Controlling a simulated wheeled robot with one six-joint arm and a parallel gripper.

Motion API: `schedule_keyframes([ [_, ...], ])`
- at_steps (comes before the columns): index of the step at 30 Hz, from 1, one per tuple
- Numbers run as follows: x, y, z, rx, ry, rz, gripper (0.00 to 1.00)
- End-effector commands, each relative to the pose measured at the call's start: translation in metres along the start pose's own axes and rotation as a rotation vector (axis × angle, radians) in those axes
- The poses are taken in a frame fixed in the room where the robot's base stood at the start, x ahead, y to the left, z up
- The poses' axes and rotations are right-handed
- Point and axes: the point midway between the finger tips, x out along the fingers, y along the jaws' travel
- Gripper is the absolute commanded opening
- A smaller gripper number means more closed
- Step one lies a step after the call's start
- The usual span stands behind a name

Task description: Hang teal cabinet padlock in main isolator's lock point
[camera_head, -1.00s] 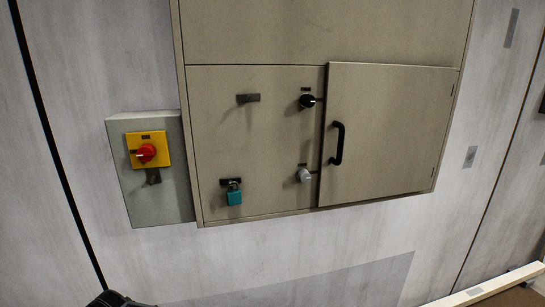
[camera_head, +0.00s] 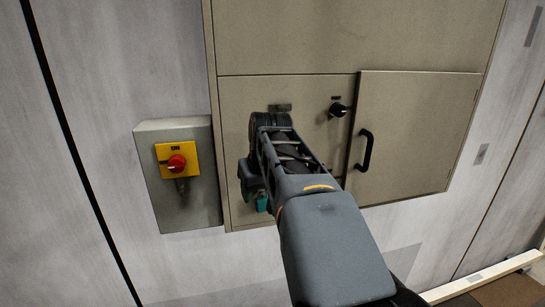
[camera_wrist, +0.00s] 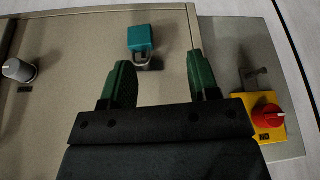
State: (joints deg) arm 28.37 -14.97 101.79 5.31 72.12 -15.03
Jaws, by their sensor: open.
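The teal padlock (camera_wrist: 141,38) hangs from a dark bracket on the beige cabinet. In the wrist view it shows ahead of and between the fingers of my gripper (camera_wrist: 161,83), apart from both. My gripper is open and empty. In the head view my arm covers most of the padlock; a teal bit of it (camera_head: 262,203) shows beside my gripper (camera_head: 250,180). The main isolator is a grey box (camera_head: 205,215) with a yellow plate and a red knob (camera_head: 177,162), left of the cabinet. Its dark lock point (camera_head: 181,184) is just below the yellow plate and also shows in the wrist view (camera_wrist: 255,73).
The beige cabinet (camera_head: 340,40) has a door (camera_head: 425,120) with a black handle (camera_head: 367,150) on the right. A grey knob (camera_wrist: 19,70) shows in the wrist view.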

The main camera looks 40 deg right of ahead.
Motion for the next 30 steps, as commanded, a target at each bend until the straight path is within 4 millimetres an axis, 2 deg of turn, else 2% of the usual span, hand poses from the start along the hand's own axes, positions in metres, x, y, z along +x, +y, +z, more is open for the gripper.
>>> schedule_keyframes([
  [1, -0.015, 0.013, -0.009, 0.018, 0.003, 0.008, 0.55],
  [3, -0.025, 0.023, -0.015, 0.028, 0.008, 0.014, 0.55],
  [8, -0.026, 0.034, -0.021, 0.038, 0.011, 0.019, 0.55],
  [24, 0.066, 0.036, -0.022, 0.037, 0.01, 0.019, 0.55],
  [30, 0.089, 0.036, -0.023, 0.036, 0.011, 0.02, 0.55],
])
